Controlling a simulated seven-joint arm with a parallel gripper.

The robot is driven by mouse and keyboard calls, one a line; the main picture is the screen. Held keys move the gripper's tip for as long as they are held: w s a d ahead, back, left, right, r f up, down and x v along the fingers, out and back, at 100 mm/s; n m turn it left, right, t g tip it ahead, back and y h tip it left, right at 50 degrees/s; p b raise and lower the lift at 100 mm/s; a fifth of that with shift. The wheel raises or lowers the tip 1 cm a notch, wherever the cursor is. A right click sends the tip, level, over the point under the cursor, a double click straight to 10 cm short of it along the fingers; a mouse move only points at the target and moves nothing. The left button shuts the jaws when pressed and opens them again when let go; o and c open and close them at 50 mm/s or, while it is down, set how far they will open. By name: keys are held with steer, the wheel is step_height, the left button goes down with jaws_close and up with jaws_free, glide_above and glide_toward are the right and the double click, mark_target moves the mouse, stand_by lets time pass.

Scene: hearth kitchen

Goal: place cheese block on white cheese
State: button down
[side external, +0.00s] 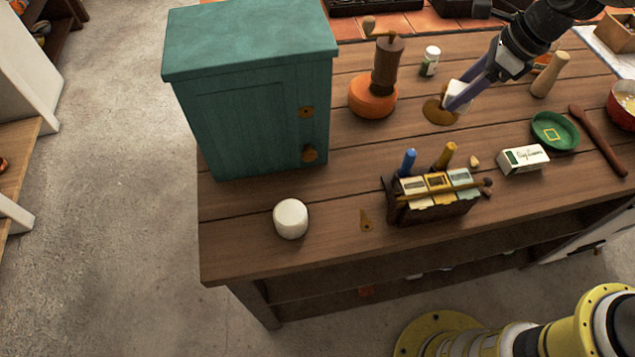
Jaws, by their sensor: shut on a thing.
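A white round cheese (291,218) sits on the wooden table, in front of the green cabinet. My gripper (454,100) is at the back of the table, its fingers pointing down and to the left. It is shut on a pale block, likely the cheese block (457,91), which is partly hidden by the fingers. The block is over or on a small brown round piece (436,114); I cannot tell whether they touch. The gripper is well behind and to the right of the white cheese.
A green cabinet (250,100) stands at the left. An orange and brown grinder (374,95) stands between it and my gripper. A dark rack (430,208) with cards and handled tools stands at the front. A small white bottle (430,62), white box (523,159) and green dish (570,141) are nearby.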

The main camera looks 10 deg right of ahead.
steer(key=s+a+r+n+g, duration=0.3)
steer(key=s+a+n, duration=0.4)
steer(key=s+a, duration=1.25)
glide_toward(282, 214)
steer(key=shift+s+a+f+y, duration=0.2)
steer(key=shift+a+f, duration=0.1)
steer(key=shift+f, duration=0.1)
steer(key=shift+s+a+f+y, duration=0.2)
steer(key=shift+a+f, duration=0.1)
steer(key=shift+f, duration=0.15)
steer(key=shift+w+a+f, duration=0.35)
steer(key=shift+a+f, duration=0.05)
steer(key=shift+f, duration=1.6)
steer(key=shift+f, duration=0.15)
steer(key=shift+c, duration=1)
jaws_free()
